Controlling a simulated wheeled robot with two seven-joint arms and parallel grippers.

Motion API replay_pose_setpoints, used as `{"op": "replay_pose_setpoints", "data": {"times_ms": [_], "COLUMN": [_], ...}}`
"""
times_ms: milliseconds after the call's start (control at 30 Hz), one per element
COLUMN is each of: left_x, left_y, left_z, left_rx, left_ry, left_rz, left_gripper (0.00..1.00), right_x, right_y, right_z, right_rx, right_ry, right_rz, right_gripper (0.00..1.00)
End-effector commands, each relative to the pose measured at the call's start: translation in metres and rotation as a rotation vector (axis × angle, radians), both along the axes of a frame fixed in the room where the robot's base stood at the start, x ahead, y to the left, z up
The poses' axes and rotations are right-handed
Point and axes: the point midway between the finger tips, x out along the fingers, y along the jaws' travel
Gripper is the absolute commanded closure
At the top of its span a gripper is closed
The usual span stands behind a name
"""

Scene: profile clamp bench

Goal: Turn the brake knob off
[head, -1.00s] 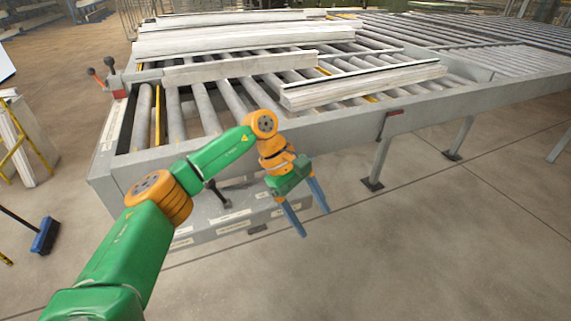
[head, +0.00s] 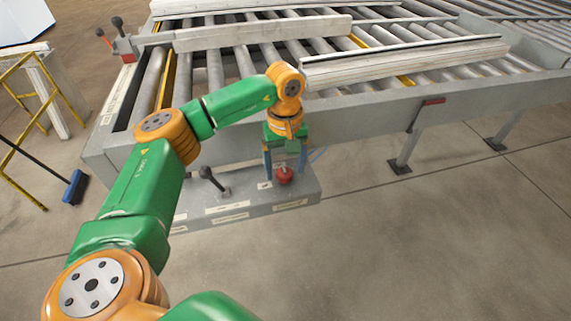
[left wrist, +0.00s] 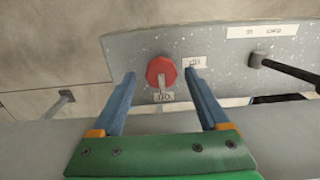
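The red round brake knob (head: 284,176) sits on the grey control panel (head: 237,204) at the front of the roller bench. In the left wrist view the knob (left wrist: 161,70) has a grey pointer towards the small label below it; another small label (left wrist: 195,61) is to its right. I cannot read the labels surely. My left gripper (head: 286,170) points down at the panel, open, with its blue fingers apart on either side of the knob. In the wrist view the gripper (left wrist: 160,74) shows clear gaps to the knob. My right gripper is not in view.
A black-handled lever (head: 212,182) stands on the panel left of the knob; it shows at the right in the wrist view (left wrist: 282,68). The bench's front rail (head: 365,127) runs just behind the gripper. The floor in front is clear.

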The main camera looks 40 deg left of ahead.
Motion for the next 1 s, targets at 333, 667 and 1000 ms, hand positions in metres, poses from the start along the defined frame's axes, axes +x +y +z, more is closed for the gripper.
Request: {"op": "replay_pose_setpoints", "data": {"times_ms": [333, 667, 1000], "left_x": [-0.0001, 0.0003, 0.0006], "left_y": [-0.0001, -0.0001, 0.0], "left_z": [0.0003, 0.0009, 0.0013], "left_rx": [-0.001, -0.001, 0.001], "left_ry": [0.001, 0.0, -0.001], "left_rz": [0.001, 0.076, 0.354], "left_gripper": [1.0, 1.0, 1.0], "right_x": [0.0005, 0.0005, 0.0003], "right_y": [0.0001, 0.0001, 0.0002], "right_z": [0.0, 0.0013, 0.005], "right_rx": [0.0, 0.0, 0.0], "right_ry": [-0.001, -0.001, 0.0], "right_rz": [0.0, 0.0, 0.0], "right_gripper": [0.0, 0.0, 0.0]}}
